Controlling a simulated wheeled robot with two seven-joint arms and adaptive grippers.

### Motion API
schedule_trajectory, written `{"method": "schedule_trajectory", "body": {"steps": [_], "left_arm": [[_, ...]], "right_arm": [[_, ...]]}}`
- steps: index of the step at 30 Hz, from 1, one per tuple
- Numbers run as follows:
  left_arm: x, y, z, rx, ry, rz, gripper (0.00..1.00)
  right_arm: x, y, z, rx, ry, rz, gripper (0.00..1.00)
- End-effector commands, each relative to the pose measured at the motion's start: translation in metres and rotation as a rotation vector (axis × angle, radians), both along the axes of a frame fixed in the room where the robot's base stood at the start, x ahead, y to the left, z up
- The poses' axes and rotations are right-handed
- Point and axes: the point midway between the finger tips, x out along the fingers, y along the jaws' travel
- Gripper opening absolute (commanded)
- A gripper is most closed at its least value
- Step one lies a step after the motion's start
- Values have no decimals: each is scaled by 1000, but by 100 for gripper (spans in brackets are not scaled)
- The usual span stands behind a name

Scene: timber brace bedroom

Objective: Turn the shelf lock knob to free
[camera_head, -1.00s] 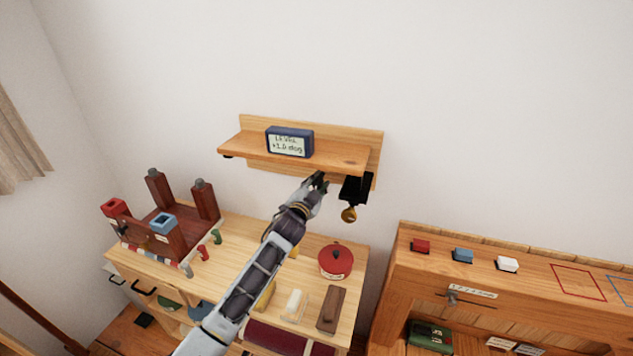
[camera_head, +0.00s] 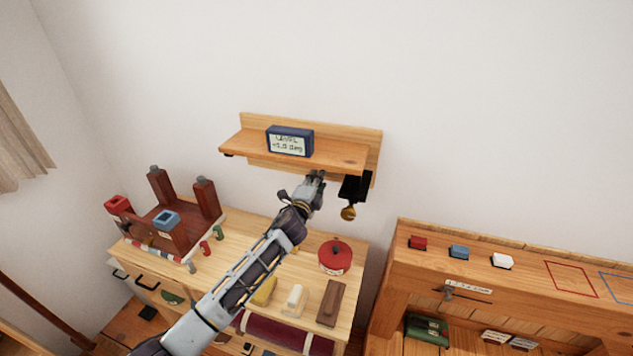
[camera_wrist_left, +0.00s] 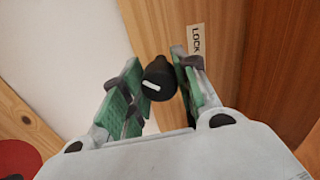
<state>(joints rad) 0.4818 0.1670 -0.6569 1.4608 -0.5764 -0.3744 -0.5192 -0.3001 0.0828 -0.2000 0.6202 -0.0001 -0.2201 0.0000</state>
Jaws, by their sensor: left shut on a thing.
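The black shelf lock knob (camera_wrist_left: 158,80) shows in the left wrist view, with a short white mark on its face. It sits by a wooden board with a label reading LOCK (camera_wrist_left: 196,40). My left gripper (camera_wrist_left: 163,82) is shut on the knob, with green pads on both sides of it. In the head view, my left gripper (camera_head: 316,178) is just under the front edge of the wall shelf (camera_head: 340,155), near its right end. The knob is hidden there by the gripper. My right gripper is not in view.
A blue level display (camera_head: 290,141) stands on the shelf. A black bracket (camera_head: 355,187) with a brass piece (camera_head: 348,213) hangs right of my gripper. Below are a red pot (camera_head: 335,257), a dark red frame (camera_head: 187,218) and a wooden workbench (camera_head: 450,262) at right.

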Motion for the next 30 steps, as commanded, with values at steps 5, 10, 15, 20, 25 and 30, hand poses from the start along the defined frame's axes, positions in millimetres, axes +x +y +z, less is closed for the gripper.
{"method": "schedule_trajectory", "body": {"steps": [5, 10, 15, 20, 25, 30], "left_arm": [[0, 0, -1, 10, -1, 1, 6], [0, 0, -1, 10, -1, 1, 6], [0, 0, -1, 9, -1, 1, 43], [0, 0, -1, 9, -2, 0, 53], [0, 0, 0, 9, -3, 0, 53], [-1, 0, 0, 8, -3, 0, 53]], "right_arm": [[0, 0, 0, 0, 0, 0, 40], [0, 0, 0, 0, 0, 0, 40], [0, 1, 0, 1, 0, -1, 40], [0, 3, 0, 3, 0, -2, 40], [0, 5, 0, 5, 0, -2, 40], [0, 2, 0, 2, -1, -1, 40]]}}
